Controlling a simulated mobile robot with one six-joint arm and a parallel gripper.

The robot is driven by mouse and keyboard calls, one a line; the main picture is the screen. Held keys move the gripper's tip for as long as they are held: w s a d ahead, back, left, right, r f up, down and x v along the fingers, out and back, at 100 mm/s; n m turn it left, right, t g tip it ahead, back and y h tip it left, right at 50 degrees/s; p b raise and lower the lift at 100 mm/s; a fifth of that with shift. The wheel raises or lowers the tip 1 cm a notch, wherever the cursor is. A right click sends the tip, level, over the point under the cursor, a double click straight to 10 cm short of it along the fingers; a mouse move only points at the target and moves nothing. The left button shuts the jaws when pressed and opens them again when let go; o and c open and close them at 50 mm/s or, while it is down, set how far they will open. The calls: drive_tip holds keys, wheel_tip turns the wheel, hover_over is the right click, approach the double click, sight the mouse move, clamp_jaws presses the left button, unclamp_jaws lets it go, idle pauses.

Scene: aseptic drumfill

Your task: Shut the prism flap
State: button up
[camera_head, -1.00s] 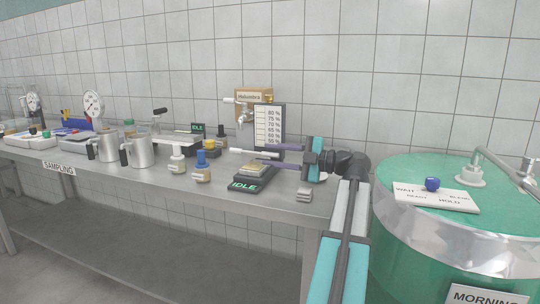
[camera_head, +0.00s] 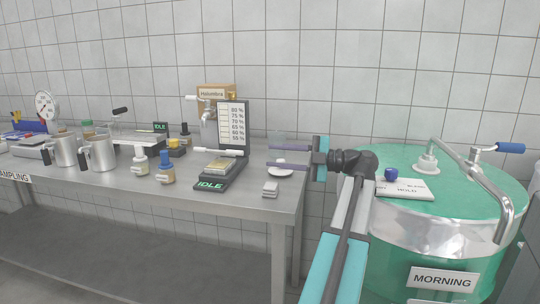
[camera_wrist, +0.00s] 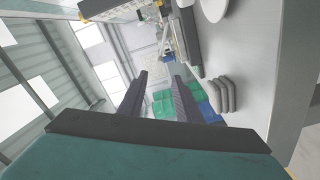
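The refractometer-like device (camera_head: 212,184) stands near the bench's right end, its front display reading IDLE. A tan plate (camera_head: 222,164) sits on its top. A white handle (camera_head: 220,152) sticks out over the device, seemingly part of the flap; I cannot tell how far the flap is raised. My gripper (camera_head: 268,155) is to the right of the device, apart from it, with its two dark fingers pointing left toward it. The fingers are spread with nothing between them. They also show spread and empty in the wrist view (camera_wrist: 161,75).
A percentage chart (camera_head: 232,125) stands behind the device, before a Helombra box (camera_head: 216,92). A white dish (camera_head: 280,171) and a stack of grey pads (camera_head: 270,189) lie near the gripper. Bottles and metal jugs (camera_head: 101,152) stand left. A green drum (camera_head: 440,230) is at right.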

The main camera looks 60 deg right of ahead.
drive_tip(key=shift+d+r, duration=0.1)
clamp_jaws()
drive_tip(key=w+d+r+m+g+p, duration=0.1)
drive_tip(key=d+r+m+p, duration=0.1)
drive_tip(key=m+p, duration=0.7)
drive_tip(key=w+d+r+m+g+y+p, duration=0.1)
drive_tip(key=r+m+p, duration=0.4)
drive_tip(key=p, duration=1.7)
drive_tip(key=d+m+g, duration=0.1)
drive_tip(key=d+m, duration=0.1)
drive_tip(key=m, duration=0.3)
drive_tip(key=shift+d+y, duration=0.3)
drive_tip(key=shift+w, duration=0.1)
